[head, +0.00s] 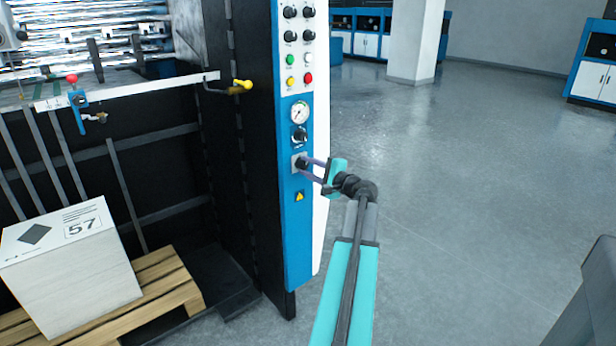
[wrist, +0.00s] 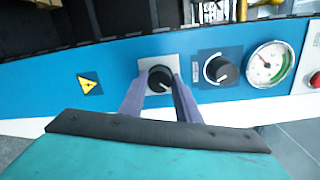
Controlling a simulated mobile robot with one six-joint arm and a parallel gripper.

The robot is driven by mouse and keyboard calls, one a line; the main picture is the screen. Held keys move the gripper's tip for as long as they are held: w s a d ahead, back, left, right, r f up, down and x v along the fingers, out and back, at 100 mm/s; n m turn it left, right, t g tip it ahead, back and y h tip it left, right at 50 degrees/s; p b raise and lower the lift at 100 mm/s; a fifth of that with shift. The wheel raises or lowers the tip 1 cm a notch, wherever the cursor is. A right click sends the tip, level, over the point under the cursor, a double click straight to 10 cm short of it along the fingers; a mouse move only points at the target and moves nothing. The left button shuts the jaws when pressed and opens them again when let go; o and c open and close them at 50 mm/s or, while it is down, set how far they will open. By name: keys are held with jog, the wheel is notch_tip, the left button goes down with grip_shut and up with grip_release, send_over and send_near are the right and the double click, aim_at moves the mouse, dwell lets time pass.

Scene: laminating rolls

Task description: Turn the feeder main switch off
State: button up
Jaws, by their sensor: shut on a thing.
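The feeder main switch is a black rotary knob (wrist: 160,79) on a light grey square plate, set in the blue control panel (head: 296,240). In the head view its plate (head: 296,163) shows below another knob and a gauge, partly covered by my gripper. My gripper (head: 304,163) reaches it from the right, with its two purple fingers on either side of the knob. The print around the switch is too small to read.
A second black knob (wrist: 221,70) and a round gauge (wrist: 270,64) sit beside the switch. A yellow warning label (wrist: 89,84) is on its other side. A yellow-tipped lever (head: 243,85) sticks out left of the panel.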

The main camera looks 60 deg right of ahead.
jog(key=n+b, duration=0.1)
jog(key=b, duration=0.1)
jog(key=n+b, duration=0.2)
jog(key=b, duration=0.1)
jog(key=n+b, duration=0.2)
jog(key=shift+a+f, duration=0.1)
jog(key=shift+f, duration=0.15)
jog(key=n+b, duration=0.3)
jog(key=shift+r+h+b, duration=0.1)
jog(key=shift+h+b, duration=0.2)
jog(key=shift+b, duration=0.1)
jog(key=shift+r, duration=0.1)
jog(key=o, duration=1.1)
jog(key=shift+c, duration=0.2)
jog(key=shift+s, duration=0.1)
jog(key=p+v, duration=0.1)
jog(key=v, duration=1.2)
jog(key=shift+s+a+r+p, duration=0.2)
jog(key=shift+r+p, duration=0.05)
jog(key=shift+p, duration=0.05)
